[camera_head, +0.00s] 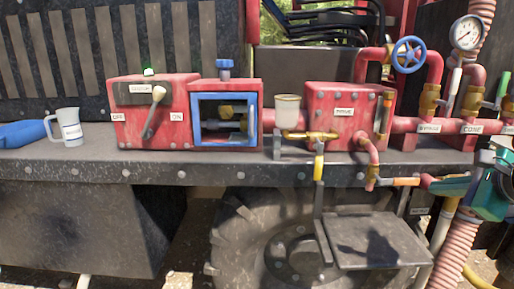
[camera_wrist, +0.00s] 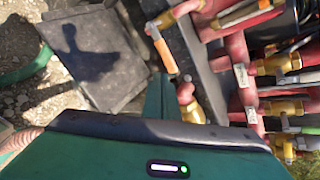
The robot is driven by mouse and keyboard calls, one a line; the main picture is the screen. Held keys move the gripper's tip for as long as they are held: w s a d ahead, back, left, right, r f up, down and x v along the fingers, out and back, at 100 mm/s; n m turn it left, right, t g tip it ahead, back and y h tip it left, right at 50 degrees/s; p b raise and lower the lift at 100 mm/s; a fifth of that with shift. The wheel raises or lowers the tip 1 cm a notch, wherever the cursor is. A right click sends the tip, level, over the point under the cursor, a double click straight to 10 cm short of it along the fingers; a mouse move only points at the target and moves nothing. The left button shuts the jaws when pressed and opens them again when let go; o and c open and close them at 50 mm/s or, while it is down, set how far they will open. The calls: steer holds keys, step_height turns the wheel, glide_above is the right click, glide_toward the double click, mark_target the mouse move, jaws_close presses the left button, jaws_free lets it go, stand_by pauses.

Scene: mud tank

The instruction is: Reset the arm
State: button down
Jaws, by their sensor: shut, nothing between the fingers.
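My gripper (camera_head: 446,185) shows at the lower right in the head view, a teal shape in front of the right-hand pipes. In the wrist view its narrow teal fingers (camera_wrist: 157,97) are together and empty, above the dark green wrist housing (camera_wrist: 160,150) with a small green light. The fingers point towards an orange-handled lever (camera_wrist: 165,54) on the pipework. I cannot tell whether they touch anything.
A dark metal ledge (camera_head: 120,165) carries a red switch box (camera_head: 128,95), a blue-framed box (camera_head: 222,133), a red valve box (camera_head: 345,95) and a white mug (camera_head: 66,128). A grey step plate (camera_head: 375,240) lies below. Pipes (camera_wrist: 240,90) crowd the right; open ground (camera_wrist: 30,110) shows left.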

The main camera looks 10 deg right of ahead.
steer(key=s+a+f+n+g, duration=0.4)
steer(key=s+f+n, duration=0.3)
steer(key=n, duration=0.3)
steer(key=s+a+f+n+g, duration=0.4)
steer(key=s+f+n+g, duration=0.3)
steer(key=s+n, duration=0.2)
steer(key=shift+s+f+n+g+y, duration=0.25)
steer(key=shift+s+n+g+y, duration=0.05)
steer(key=shift+n, duration=0.1)
steer(key=shift+w+f, duration=0.25)
steer(key=shift+w, duration=0.35)
